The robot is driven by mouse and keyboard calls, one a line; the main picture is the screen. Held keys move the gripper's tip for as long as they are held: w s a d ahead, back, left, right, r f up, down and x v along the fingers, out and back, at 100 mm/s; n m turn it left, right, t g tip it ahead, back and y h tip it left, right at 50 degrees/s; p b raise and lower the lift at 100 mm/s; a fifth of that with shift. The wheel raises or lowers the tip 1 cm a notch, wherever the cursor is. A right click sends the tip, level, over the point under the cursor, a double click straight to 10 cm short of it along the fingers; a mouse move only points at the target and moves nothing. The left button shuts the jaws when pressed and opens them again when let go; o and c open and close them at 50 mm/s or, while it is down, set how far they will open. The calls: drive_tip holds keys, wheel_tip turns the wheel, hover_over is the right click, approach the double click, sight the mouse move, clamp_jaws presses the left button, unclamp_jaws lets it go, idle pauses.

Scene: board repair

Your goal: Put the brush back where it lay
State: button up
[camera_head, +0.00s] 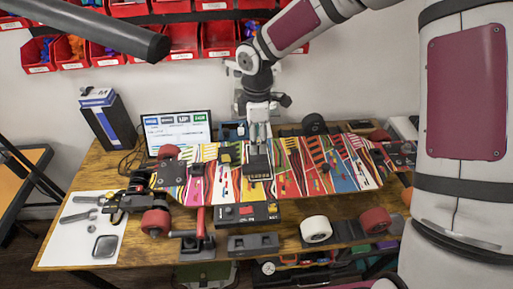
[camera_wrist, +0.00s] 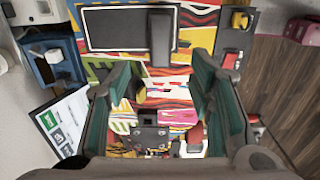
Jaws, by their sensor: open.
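My gripper (camera_head: 259,142) is open above the middle of the colourful skateboard deck (camera_head: 320,180). In the wrist view my gripper (camera_wrist: 162,66) shows green-padded fingers spread wide, with nothing clearly held between them. A small dark block with a pale lower edge (camera_head: 258,168) is just below the fingertips in the head view. It may be the brush, but I cannot tell surely. No other brush can be made out.
A white sheet with tools (camera_head: 78,225) lies at the table's left. A monitor (camera_head: 177,130) and a dark box (camera_head: 108,118) stand behind. A black device (camera_head: 247,213), a red clamp (camera_head: 200,225) and loose wheels (camera_head: 316,229) crowd the front.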

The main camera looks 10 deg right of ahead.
drive_tip(key=s+d+r+m+t+h, duration=0.1)
drive_tip(key=s+d+r+m, duration=0.35)
drive_tip(key=r, duration=0.35)
drive_tip(key=s+d+r+m+t+h, duration=0.1)
drive_tip(key=s+d+r+m, duration=0.4)
drive_tip(key=r, duration=0.4)
drive_tip(key=s+d+r+m+t+y, duration=0.1)
drive_tip(key=s+d+r+m, duration=0.1)
drive_tip(key=s, duration=0.6)
drive_tip(key=s+d+r+m+t+y, duration=0.1)
drive_tip(key=s+d+r+m+t, duration=0.1)
drive_tip(key=s+r+m, duration=0.2)
drive_tip(key=s+m, duration=0.2)
drive_tip(key=s, duration=0.1)
drive_tip(key=shift+s+r+t, duration=0.3)
drive_tip(key=shift+s+r, duration=0.05)
drive_tip(key=shift+s, duration=0.05)
